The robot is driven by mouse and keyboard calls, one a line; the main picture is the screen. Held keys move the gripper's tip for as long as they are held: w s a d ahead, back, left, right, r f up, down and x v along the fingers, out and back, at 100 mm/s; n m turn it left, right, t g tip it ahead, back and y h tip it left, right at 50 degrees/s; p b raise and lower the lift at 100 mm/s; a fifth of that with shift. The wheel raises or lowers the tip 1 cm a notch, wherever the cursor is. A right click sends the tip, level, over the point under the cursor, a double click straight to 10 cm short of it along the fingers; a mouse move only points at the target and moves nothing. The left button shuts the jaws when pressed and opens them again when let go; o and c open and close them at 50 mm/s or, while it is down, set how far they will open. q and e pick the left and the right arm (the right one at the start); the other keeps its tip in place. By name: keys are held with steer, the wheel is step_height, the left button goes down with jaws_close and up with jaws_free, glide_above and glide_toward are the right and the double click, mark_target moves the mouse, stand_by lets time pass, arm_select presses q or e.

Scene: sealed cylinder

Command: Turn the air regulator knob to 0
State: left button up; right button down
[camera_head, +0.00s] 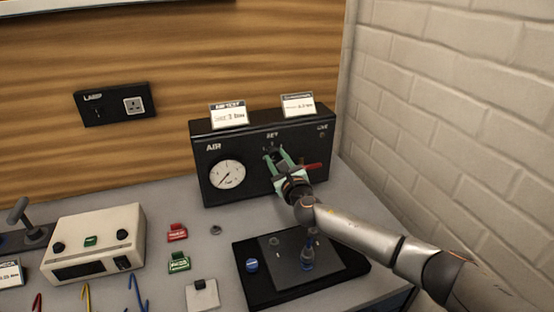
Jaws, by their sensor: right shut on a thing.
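A black air regulator box (222,147) stands at the back of the bench, with a round white gauge (227,174) on its left side and small cards on top. My right gripper (276,155) reaches in from the lower right to the middle of the box front. It is shut on the regulator knob, below the "SET" label (272,135); its fingers hide most of the knob. I cannot read the knob's setting. The gauge needle is too small to read exactly. My left gripper is not in view.
A red lever (314,166) sits just right of my gripper. A cream instrument box (96,240) stands left. A brick wall (470,110) bounds the right side.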

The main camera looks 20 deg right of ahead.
stand_by(0.5)
steer(key=c, duration=0.5)
jaws_free()
steer(key=shift+s, duration=0.15)
steer(key=s, duration=1.2)
steer(key=shift+d, duration=0.25)
steer(key=shift+s, duration=0.1)
